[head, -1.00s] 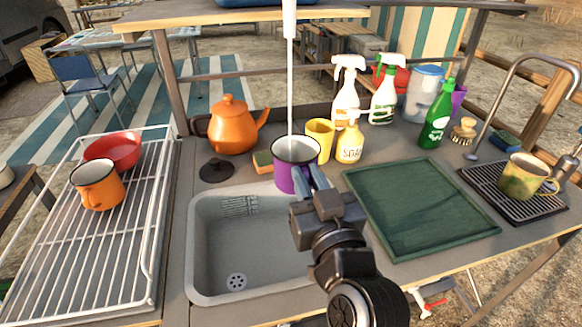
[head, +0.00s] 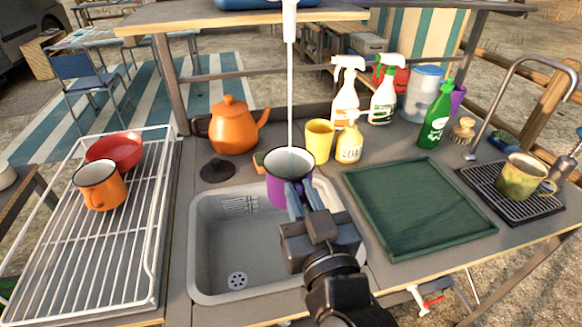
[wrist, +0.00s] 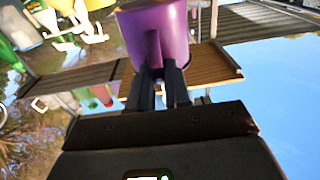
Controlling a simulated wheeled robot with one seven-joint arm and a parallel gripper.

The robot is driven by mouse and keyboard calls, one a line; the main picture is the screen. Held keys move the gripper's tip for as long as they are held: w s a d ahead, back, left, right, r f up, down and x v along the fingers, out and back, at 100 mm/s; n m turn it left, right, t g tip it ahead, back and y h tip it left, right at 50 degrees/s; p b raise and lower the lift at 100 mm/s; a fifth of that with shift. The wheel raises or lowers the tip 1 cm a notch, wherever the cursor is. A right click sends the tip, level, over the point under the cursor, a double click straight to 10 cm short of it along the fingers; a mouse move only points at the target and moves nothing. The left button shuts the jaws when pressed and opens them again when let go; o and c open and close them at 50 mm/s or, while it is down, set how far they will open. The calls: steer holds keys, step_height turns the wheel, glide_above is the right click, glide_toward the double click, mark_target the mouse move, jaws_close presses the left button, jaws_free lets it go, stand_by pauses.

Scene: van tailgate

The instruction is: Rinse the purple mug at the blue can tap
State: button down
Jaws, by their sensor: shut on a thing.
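The purple mug (head: 281,190) has a pale inside and a dark rim. It is held upright over the back edge of the sink (head: 205,255). My gripper (head: 295,195) is shut on the mug's near side; in the wrist view the fingers (wrist: 162,85) close at the handle of the purple mug (wrist: 165,35). A thin white stream (head: 290,95) comes down from the white spout (head: 289,8) at the top of the picture and ends in the mug's mouth. The blue can (head: 265,3) shows only its lower edge. The water level inside the mug cannot be told.
A white rack (head: 110,265) at left holds an orange mug (head: 99,187) and a red bowl (head: 114,150). An orange teapot (head: 232,128), yellow cup (head: 319,138) and soap bottle (head: 349,145) stand behind the sink. An empty green tray (head: 415,208) lies at right.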

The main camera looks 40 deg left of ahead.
steer(key=shift+s+d, duration=0.4)
steer(key=shift+s, duration=0.25)
steer(key=shift+s+d, duration=0.4)
steer(key=shift+s, duration=0.3)
steer(key=shift+s+d, duration=0.4)
steer(key=shift+s, duration=0.25)
steer(key=shift+r, duration=0.15)
steer(key=s+d+r+p, duration=0.2)
steer(key=s+r+p, duration=0.1)
steer(key=s, duration=0.1)
steer(key=shift+s+d+r, duration=0.15)
steer(key=shift+d+r, duration=0.2)
steer(key=shift+r, duration=0.05)
stand_by(0.6)
